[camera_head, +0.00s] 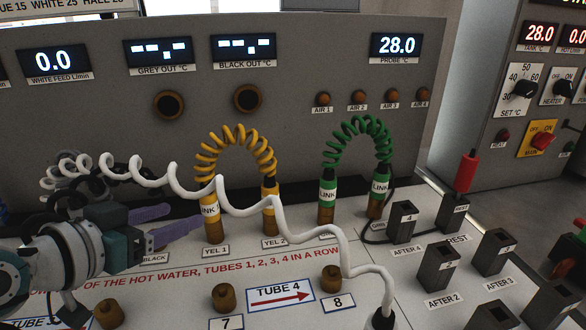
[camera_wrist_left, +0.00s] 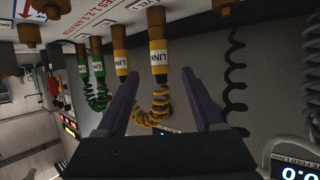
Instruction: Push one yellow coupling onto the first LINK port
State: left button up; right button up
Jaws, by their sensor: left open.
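A yellow coiled hose (camera_head: 237,138) arches between two yellow couplings marked LINK. The left coupling (camera_head: 209,207) stands upright on the brown port labelled YEL 1 (camera_head: 214,233). The right coupling (camera_head: 269,194) stands on the port labelled YEL 2 (camera_head: 269,224). My left gripper (camera_head: 186,217) has purple fingers, reaches in from the left, and is open. In the left wrist view, its fingertips (camera_wrist_left: 160,75) are spread either side of the YEL 1 coupling (camera_wrist_left: 159,58); contact cannot be told. The second yellow coupling (camera_wrist_left: 120,57) is outside the fingers. My right gripper is not visible.
A white coiled hose (camera_head: 290,233) crosses before the yellow couplings and ends at the front. A green coiled hose (camera_head: 357,133) with LINK couplings stands to the right. Brown ports 7 (camera_head: 224,298) and 8 (camera_head: 331,279) are in front. A black coil (camera_wrist_left: 234,75) hangs nearby.

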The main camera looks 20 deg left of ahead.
aim_at(203, 209)
pick_arm(q)
jog(key=b+x, duration=0.2)
jog(key=x, duration=0.1)
jog(key=b+x, duration=0.3)
jog(key=x, duration=0.1)
jog(key=shift+s+f, duration=0.1)
jog(key=shift+f, duration=0.15)
jog(key=shift+b+x, duration=0.45)
jog(key=shift+x, duration=0.35)
jog(key=shift+r, duration=0.15)
grip_shut()
dwell(0.6)
